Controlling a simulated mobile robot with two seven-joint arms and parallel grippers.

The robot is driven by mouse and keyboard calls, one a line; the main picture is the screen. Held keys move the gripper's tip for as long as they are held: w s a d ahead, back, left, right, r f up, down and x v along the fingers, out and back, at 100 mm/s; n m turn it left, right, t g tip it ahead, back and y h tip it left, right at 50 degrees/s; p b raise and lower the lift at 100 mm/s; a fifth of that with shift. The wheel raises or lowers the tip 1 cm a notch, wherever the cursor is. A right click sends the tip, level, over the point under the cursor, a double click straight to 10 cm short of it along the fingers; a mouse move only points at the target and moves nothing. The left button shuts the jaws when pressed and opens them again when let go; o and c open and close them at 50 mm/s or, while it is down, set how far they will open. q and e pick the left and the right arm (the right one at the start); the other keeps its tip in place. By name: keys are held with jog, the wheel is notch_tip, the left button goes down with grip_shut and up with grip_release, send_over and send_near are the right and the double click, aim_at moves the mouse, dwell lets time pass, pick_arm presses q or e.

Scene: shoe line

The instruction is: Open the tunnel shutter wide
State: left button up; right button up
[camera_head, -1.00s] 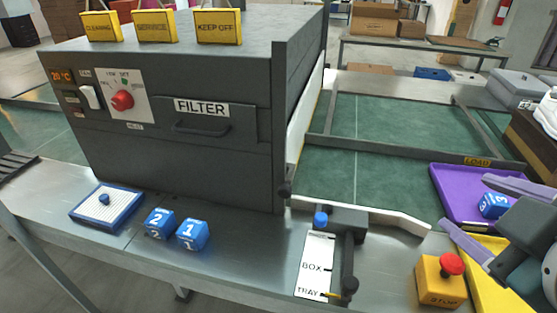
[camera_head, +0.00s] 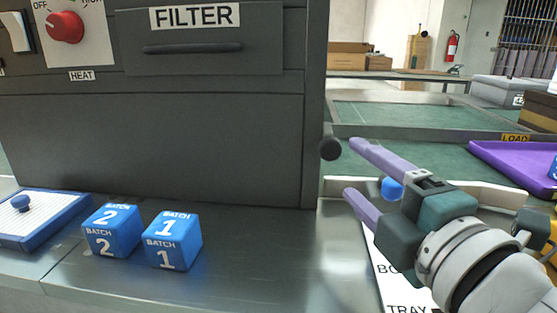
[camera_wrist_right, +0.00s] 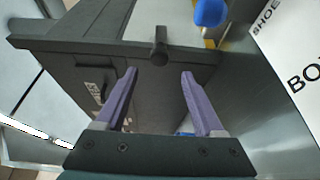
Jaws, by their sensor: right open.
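The tunnel (camera_head: 200,140) is the large dark grey box at the left of the head view. A dark round knob (camera_head: 330,148) sticks out at its right end. It also shows in the right wrist view (camera_wrist_right: 159,52), ahead of and between the fingers. I cannot clearly make out the shutter panel itself. My right gripper (camera_head: 350,168) is open and empty, its purple fingers pointing toward the knob from the right. The knob is apart from the fingertips (camera_wrist_right: 159,73) in the wrist view. My left gripper is not in view.
A blue-knobbed lever (camera_head: 391,188) stands behind my right gripper, above a BOX/TRAY label (camera_head: 392,280). Batch cubes (camera_head: 112,232) (camera_head: 174,241) and a blue-rimmed tray (camera_head: 55,228) sit on the bench. A purple tray (camera_head: 490,152) lies at right.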

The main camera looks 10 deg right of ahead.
aim_at(333, 152)
jog(key=w, duration=0.3)
jog(key=w+b, duration=0.1)
jog(key=w, duration=0.5)
jog(key=shift+a, duration=0.4)
jog(key=shift+s, duration=0.1)
grip_shut()
dwell(0.8)
